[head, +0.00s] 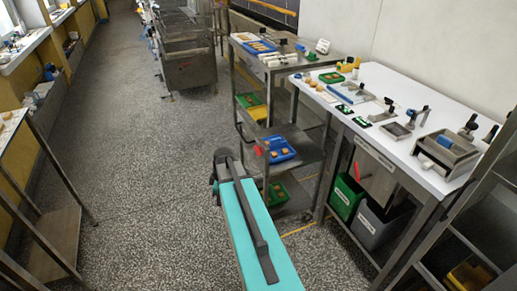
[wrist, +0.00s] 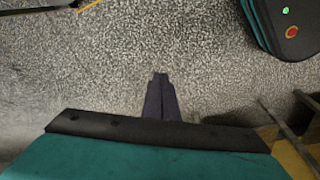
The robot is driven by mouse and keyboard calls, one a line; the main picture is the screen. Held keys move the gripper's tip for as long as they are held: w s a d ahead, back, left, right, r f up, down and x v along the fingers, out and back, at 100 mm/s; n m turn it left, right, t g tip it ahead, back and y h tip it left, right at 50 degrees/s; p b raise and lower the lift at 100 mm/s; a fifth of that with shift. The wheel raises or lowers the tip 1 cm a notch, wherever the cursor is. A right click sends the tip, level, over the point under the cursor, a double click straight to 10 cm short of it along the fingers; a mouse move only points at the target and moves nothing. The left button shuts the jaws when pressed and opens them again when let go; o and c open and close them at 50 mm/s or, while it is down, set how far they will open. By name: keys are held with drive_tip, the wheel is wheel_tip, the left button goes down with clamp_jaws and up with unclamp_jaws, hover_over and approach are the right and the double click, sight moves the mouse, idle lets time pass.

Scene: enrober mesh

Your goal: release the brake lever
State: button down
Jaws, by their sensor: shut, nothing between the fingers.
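I cannot make out a brake lever for certain in either view. My gripper (wrist: 160,76) shows in the wrist view as two dark fingers pressed together, with nothing between them. It points at bare speckled floor and touches nothing that I can see. In the head view my teal arm reaches forward over the floor, in front of the steel shelf cart (head: 236,92); the fingers cannot be made out there. A small red part (head: 257,150) shows at the cart's left side, but I cannot tell what it is.
A white-topped workbench (head: 455,97) with tools stands at the right, with a green bin (head: 343,198) and a grey bin (head: 377,226) below. A steel basin-like unit (head: 190,72) stands farther back. A rack (head: 55,232) stands at the left. The speckled aisle floor (head: 120,120) is clear.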

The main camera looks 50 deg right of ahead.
sight(257, 148)
drive_tip(key=s+d+r+n+t+h+b, duration=0.2)
drive_tip(key=d+r+n+t+h+b, duration=0.1)
drive_tip(key=d+r, duration=1.9)
drive_tip(key=d+n+b, duration=0.1)
drive_tip(key=d+n, duration=0.1)
drive_tip(key=shift+d+r+n+t, duration=0.3)
drive_tip(key=shift+r+t, duration=0.1)
drive_tip(key=shift+p+x, duration=0.35)
drive_tip(key=shift+x, duration=6.75)
